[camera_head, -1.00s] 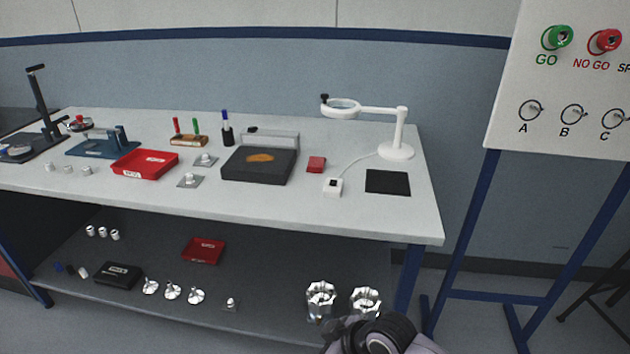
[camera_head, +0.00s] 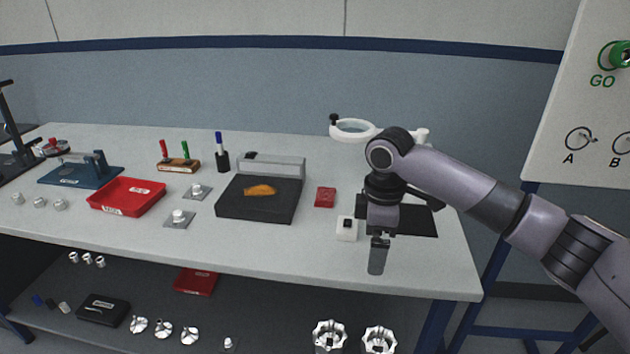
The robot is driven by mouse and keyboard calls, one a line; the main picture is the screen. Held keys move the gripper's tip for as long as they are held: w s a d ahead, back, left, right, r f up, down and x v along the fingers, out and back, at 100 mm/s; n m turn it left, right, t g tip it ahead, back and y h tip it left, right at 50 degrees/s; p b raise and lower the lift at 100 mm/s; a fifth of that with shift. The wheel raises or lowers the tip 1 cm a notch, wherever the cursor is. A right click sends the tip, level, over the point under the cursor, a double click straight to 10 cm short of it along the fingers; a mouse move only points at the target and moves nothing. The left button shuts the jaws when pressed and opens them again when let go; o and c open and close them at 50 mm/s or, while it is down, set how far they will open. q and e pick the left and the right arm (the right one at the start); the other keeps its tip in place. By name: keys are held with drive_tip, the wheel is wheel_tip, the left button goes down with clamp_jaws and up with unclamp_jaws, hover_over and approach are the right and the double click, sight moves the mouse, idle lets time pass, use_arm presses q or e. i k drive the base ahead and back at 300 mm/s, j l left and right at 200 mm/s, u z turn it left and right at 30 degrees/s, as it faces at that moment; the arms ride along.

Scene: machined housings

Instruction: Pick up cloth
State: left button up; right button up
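An orange cloth (camera_head: 260,190) lies crumpled on the dark block (camera_head: 232,206) on the table. My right gripper (camera_head: 377,262) hangs pointing down over the table's front edge, to the right of the cloth and well apart from it. Its fingers overlap in this view, so I cannot tell whether it is open or shut. I see nothing held in it. My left gripper is not in view.
A small red block (camera_head: 325,197) and a white box (camera_head: 346,229) lie between the cloth and my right gripper. A magnifier lamp (camera_head: 352,129) stands behind my arm. A red tray (camera_head: 127,197) is at the left. The table (camera_head: 270,240) is clear in front.

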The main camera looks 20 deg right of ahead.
sight(325, 196)
drive_tip(key=i, duration=0.95)
